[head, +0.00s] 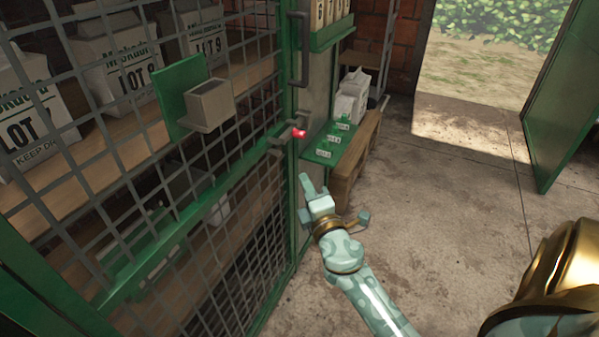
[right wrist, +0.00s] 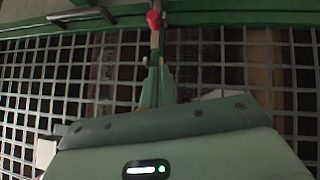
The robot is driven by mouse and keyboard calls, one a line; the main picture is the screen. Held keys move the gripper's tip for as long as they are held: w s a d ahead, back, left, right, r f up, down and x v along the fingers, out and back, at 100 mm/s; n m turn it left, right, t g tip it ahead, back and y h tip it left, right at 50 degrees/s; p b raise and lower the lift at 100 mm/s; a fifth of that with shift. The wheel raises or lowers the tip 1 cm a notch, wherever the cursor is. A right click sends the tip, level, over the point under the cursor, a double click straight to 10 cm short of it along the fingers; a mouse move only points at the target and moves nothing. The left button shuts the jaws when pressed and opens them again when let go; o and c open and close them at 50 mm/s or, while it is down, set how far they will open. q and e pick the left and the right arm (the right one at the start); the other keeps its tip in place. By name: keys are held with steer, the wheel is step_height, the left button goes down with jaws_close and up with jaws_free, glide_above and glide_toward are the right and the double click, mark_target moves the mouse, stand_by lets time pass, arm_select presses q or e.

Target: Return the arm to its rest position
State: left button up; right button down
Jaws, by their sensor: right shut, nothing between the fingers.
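My right arm comes in from the lower right in the head view. Its pale green gripper (head: 309,186) is shut and empty, just in front of the green cage door frame. In the right wrist view the shut fingers (right wrist: 157,88) point at the cage, below a red-tipped latch (right wrist: 154,20). The same latch, with a glowing red tip (head: 299,133), shows in the head view above the gripper, apart from it. Whether the fingers touch the frame cannot be told. My left gripper is not in view.
A wire mesh cage (head: 150,210) with a dark handle (head: 299,50) fills the left; sacks (head: 125,70) marked LOT stand on shelves behind it. A grey box (head: 209,104) is on the mesh. A wooden crate (head: 355,160) stands beyond. Concrete floor (head: 450,210) to the right is clear.

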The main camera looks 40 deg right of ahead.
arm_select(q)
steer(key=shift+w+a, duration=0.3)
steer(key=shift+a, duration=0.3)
arm_select(e)
steer(key=shift+s+a, duration=0.25)
steer(key=shift+s, duration=0.25)
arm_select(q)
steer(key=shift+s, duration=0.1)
